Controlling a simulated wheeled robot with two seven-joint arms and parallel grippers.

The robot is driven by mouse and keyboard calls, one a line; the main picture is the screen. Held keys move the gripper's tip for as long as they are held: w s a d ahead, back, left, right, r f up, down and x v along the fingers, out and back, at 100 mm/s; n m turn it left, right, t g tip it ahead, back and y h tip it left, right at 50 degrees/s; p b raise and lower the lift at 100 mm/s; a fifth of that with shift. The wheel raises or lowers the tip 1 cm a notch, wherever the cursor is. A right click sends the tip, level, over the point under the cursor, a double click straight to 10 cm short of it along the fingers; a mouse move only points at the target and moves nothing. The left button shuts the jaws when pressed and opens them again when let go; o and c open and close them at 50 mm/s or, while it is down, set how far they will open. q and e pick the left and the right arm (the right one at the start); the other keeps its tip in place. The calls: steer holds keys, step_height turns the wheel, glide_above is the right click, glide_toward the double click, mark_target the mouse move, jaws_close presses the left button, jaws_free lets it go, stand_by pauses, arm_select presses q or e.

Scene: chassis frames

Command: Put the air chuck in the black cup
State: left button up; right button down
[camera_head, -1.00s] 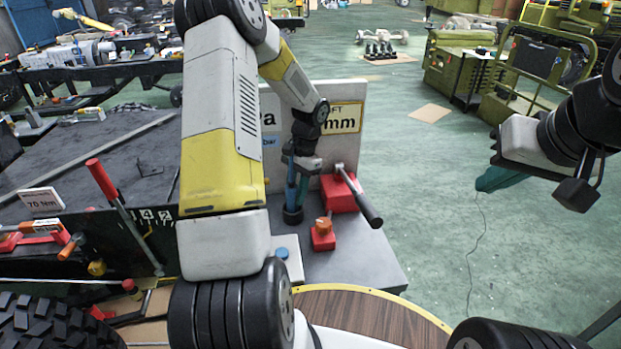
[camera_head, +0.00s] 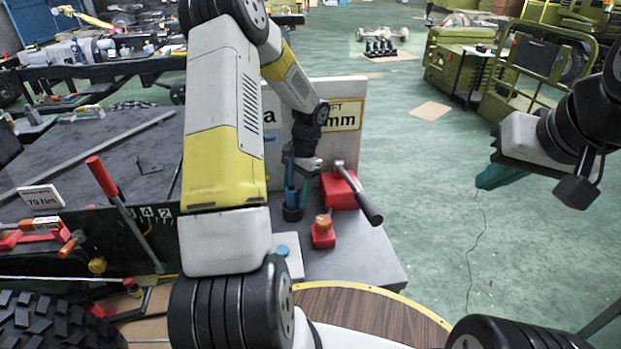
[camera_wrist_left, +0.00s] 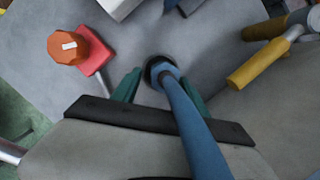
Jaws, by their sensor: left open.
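The blue air chuck (camera_head: 291,188) stands in the black cup (camera_head: 292,213) on the grey stand, its lower end inside the cup. In the left wrist view the air chuck (camera_wrist_left: 192,120) runs up towards the camera, with the dark rim of the cup (camera_wrist_left: 150,66) around its far end. My left gripper (camera_head: 303,170) is open at the air chuck's upper part. In the wrist view its teal fingers (camera_wrist_left: 160,88) are apart, one on each side of the air chuck. My right gripper (camera_head: 499,178) is away at the right, over the floor, seen edge-on.
A red box with a black-gripped lever (camera_head: 340,190) stands right of the cup. A small red block with an orange knob (camera_head: 323,230) is in front. A sign panel (camera_head: 340,118) rises behind. A yellow-handled tool (camera_wrist_left: 258,63) lies nearby in the wrist view.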

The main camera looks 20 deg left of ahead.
arm_select(q)
steer(key=v, duration=1.3)
steer(key=s+d+r+n+t, duration=0.2)
steer(key=s+d+r+t, duration=0.25)
steer(key=s+r, duration=0.7)
steer(key=s+d+r+n+t+h, duration=0.1)
steer(key=s+d+r+t, duration=0.1)
steer(key=s, duration=0.4)
steer(key=s+d+r+n+t+h, duration=0.2)
steer(key=s+r, duration=0.1)
steer(key=s, duration=0.3)
steer(key=shift+d+h, duration=0.15)
steer(key=shift+h, duration=0.15)
